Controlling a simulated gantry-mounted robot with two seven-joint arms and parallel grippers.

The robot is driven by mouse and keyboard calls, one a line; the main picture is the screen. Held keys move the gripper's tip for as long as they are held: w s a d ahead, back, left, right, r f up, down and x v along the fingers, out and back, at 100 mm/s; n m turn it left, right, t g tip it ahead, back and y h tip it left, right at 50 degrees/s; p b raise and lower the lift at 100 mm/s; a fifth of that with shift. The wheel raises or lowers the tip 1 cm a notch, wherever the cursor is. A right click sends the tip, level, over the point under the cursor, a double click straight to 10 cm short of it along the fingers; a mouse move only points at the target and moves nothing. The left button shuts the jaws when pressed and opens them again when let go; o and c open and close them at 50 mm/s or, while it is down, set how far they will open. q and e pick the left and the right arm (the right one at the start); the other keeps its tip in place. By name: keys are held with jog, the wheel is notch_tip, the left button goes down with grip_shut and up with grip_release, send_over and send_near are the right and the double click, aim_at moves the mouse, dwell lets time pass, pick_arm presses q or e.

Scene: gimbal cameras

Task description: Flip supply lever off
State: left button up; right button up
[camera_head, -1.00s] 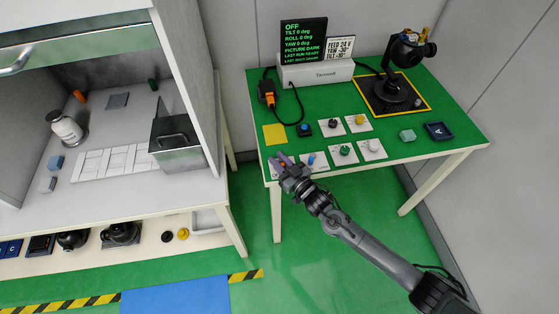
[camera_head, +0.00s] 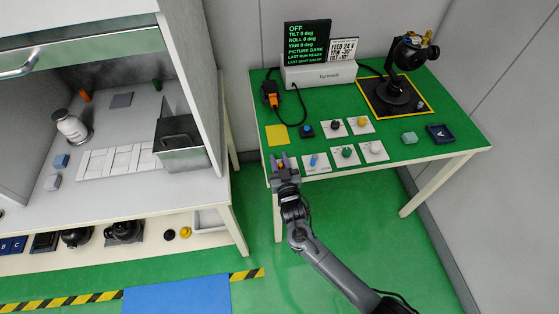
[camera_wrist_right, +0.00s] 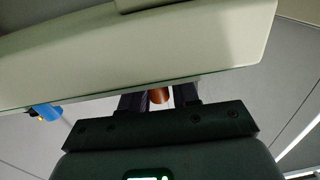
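The supply lever appears to be the small orange-tipped piece (camera_head: 281,165) at the front left of the control table; my gripper hides its plate. My right gripper (camera_head: 282,161) is at this front-left corner, its two purple-grey fingers apart on either side of the orange piece. In the right wrist view, the orange-brown tip (camera_wrist_right: 160,95) shows between the fingers, with a light gap on the right finger's side. I cannot tell whether a finger touches it. A blue lever (camera_head: 313,160) stands on the plate just to the right. My left gripper is not in view.
The display (camera_head: 306,44) reads OFF. Several plates with knobs, including a green knob (camera_head: 347,152), lie right of the gripper. A yellow square (camera_head: 277,135) lies behind it. The pale table edge (camera_wrist_right: 150,50) crosses close to my wrist. A camera gimbal (camera_head: 405,85) stands back right.

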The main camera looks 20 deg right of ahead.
jog(key=shift+o, duration=0.9)
jog(key=shift+s, duration=0.1)
jog(key=s+p, duration=0.2)
jog(key=s, duration=0.8)
jog(key=shift+s+a, duration=0.3)
jog(key=shift+a, duration=0.15)
